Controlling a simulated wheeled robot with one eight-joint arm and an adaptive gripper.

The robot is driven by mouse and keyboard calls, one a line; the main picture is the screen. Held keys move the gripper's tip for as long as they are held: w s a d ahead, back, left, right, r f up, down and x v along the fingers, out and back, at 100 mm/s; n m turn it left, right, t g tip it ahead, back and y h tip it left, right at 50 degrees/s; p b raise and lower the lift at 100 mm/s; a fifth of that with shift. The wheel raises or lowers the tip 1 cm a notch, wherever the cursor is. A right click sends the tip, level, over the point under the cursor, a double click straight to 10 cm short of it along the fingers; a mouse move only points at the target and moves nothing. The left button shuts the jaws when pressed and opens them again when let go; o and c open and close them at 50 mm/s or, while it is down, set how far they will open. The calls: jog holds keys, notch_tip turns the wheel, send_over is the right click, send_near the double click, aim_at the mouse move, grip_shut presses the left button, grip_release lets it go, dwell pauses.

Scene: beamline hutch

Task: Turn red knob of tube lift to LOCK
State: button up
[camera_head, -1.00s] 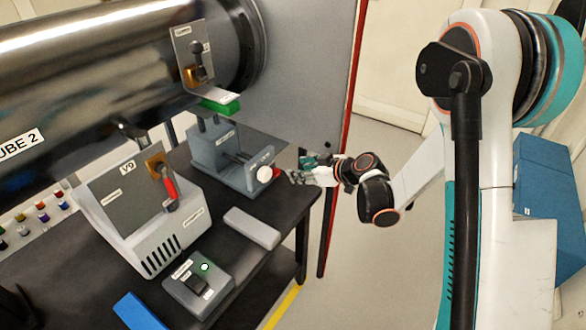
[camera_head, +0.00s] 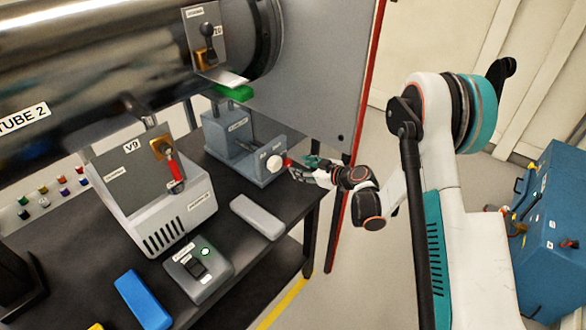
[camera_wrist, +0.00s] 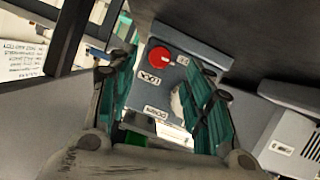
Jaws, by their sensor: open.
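The tube lift (camera_head: 226,137) is a grey unit on the bench with a round white handwheel (camera_head: 274,164) on its end face. Its red knob (camera_head: 288,162) shows small beside the wheel. In the wrist view the red knob (camera_wrist: 159,56) is a round disc with a small pale mark at its lower right edge. A LOCK label (camera_wrist: 149,81) lies just below it, and another small label lies to its right, too small to read. My gripper (camera_wrist: 160,68) is open, its teal fingers either side of the knob in view. I cannot tell whether they touch it.
The V9 valve box (camera_head: 145,195), a grey block (camera_head: 257,216) and a small switch box (camera_head: 197,269) stand on the black bench. A green block (camera_head: 232,92) is under the tube. A red-edged panel rises behind my gripper. A blue cabinet (camera_head: 548,230) stands right.

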aim_at(290, 164)
jog(key=b+x, duration=0.1)
jog(key=x, duration=0.4)
jog(key=shift+w+a+f, duration=0.1)
jog(key=shift+w+a, duration=0.15)
jog(key=shift+c, duration=0.2)
jog(key=c, duration=1)
